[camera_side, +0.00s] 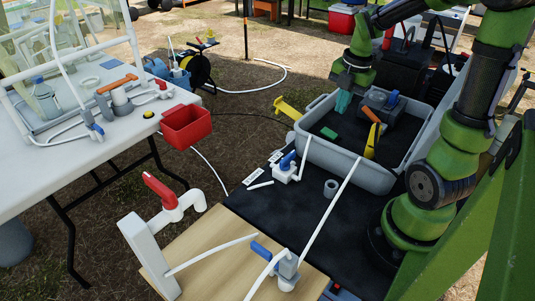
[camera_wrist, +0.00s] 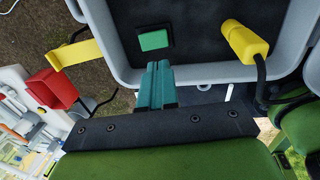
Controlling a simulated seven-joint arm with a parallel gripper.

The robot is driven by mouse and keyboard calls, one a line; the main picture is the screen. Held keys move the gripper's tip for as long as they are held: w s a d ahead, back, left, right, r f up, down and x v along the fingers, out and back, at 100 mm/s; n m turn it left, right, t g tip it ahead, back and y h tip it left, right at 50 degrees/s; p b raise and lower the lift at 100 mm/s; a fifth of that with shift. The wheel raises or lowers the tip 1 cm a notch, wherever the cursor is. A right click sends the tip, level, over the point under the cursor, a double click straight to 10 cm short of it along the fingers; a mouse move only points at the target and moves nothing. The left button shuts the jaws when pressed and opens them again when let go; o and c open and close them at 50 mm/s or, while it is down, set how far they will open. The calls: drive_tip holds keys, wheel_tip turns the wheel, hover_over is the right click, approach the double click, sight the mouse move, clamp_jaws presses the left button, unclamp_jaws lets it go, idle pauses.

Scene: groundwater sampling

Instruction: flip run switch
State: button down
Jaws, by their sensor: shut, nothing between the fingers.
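No part is clearly marked as the run switch. A flat green rectangle (camera_side: 329,133) lies on the dark floor of the grey tub; in the wrist view it (camera_wrist: 153,40) sits just beyond my fingertips. A grey box (camera_side: 377,104) with a blue part (camera_side: 392,99) on top stands in the tub's back right. My gripper (camera_side: 343,103) has teal fingers pressed together, empty, above the tub's back left part. In the wrist view my gripper (camera_wrist: 157,67) points toward the green rectangle, apart from it as far as I can tell.
The grey tub's rim (camera_side: 325,153) surrounds this area. A yellow bracket (camera_side: 288,108) sticks out at its left. A yellow piece (camera_side: 372,141) stands inside at right; a yellow cylinder (camera_wrist: 246,42) with black cable shows in the wrist view. A red bin (camera_side: 186,127) hangs on the white table.

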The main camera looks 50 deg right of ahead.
sight(326, 130)
drive_tip(key=r, duration=0.2)
drive_tip(key=s+r, duration=0.1)
drive_tip(key=r, duration=0.2)
drive_tip(key=shift+r, duration=0.35)
drive_tip(key=shift+w+d+r+t, duration=0.1)
drive_tip(key=shift+w+t, duration=0.05)
drive_tip(key=shift+w, duration=0.2)
drive_tip(key=shift+w+d+r+t, duration=0.1)
drive_tip(key=shift+w+t, duration=0.05)
drive_tip(key=shift+w, duration=0.2)
drive_tip(key=w+f, duration=0.1)
drive_tip(key=f, duration=0.8)
drive_tip(key=w+f, duration=0.1)
drive_tip(key=f, duration=0.3)
drive_tip(key=shift+w+f, duration=0.3)
drive_tip(key=shift+f, duration=0.1)
